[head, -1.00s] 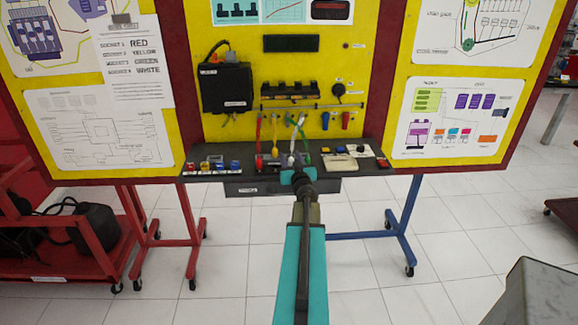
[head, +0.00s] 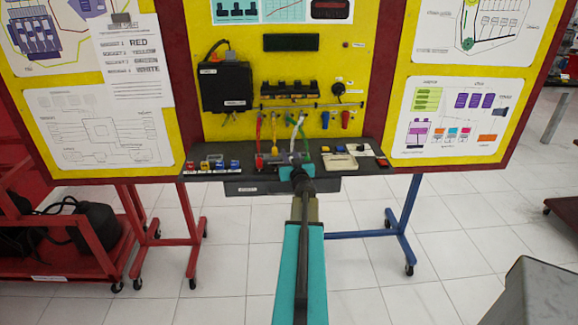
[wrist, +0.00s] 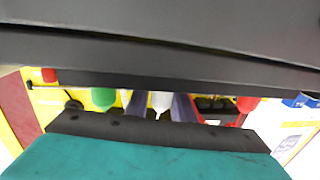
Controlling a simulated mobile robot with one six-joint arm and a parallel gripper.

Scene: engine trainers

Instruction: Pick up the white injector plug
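The white injector plug (wrist: 161,102) shows in the middle of the wrist view, narrow end down, between the two greyish fingers of my gripper (wrist: 164,116). The fingers lie close along both its sides; whether they press on it I cannot tell. In the head view my gripper (head: 292,160) is at the dark shelf under the hanging leads, at the white lead (head: 294,133). The white plug itself is mostly hidden there by my gripper.
The shelf (head: 222,178) carries small coloured blocks at left (head: 218,163) and a pale box (head: 340,162) at right. The yellow panel (head: 360,55) stands behind.

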